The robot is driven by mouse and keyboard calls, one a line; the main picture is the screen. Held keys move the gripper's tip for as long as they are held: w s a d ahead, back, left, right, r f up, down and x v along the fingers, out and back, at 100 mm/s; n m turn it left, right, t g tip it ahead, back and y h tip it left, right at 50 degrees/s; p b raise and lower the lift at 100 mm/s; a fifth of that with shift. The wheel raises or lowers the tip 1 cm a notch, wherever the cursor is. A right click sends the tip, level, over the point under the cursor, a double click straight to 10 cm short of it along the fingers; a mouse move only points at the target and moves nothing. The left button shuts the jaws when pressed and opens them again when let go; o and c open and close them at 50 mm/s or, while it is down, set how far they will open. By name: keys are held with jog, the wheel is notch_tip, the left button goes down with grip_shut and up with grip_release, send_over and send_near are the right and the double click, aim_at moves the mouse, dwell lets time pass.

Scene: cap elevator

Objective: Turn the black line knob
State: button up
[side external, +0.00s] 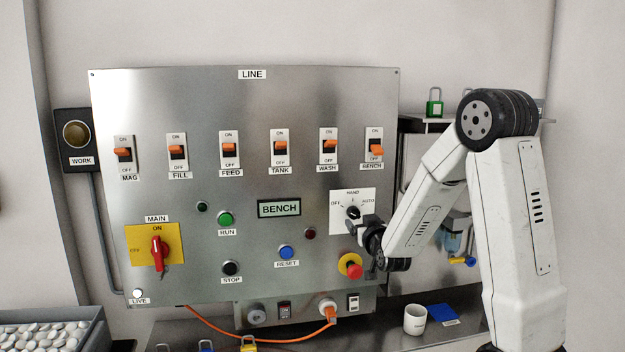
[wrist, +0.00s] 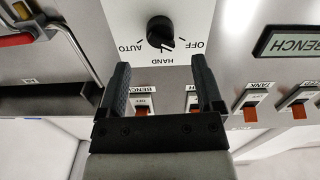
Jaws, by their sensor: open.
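The black line knob (side external: 352,212) sits on a white plate at the right of the steel LINE panel, with OFF, HAND and AUTO around it. In the wrist view the knob (wrist: 160,31) appears upside down, just beyond the fingertips. I cannot tell for sure which label it points to. My gripper (side external: 357,228) is close to the plate, just below and to the right of the knob in the side view. In the wrist view my gripper (wrist: 160,64) is open and empty. Its two black fingers are spread wider than the knob, and no contact shows.
A red emergency button (side external: 354,270) on a yellow ring is just below my gripper. Orange-levered switches, such as BENCH (side external: 376,150), line the panel above. The red MAIN handle (side external: 157,254) is at left. A mug (side external: 415,319) stands on the bench below.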

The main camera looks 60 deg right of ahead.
aim_at(357, 215)
jog(key=shift+x, duration=2.65)
grip_shut()
jog(key=shift+m, duration=0.4)
jog(key=m, duration=1.1)
jog(key=shift+d, duration=0.1)
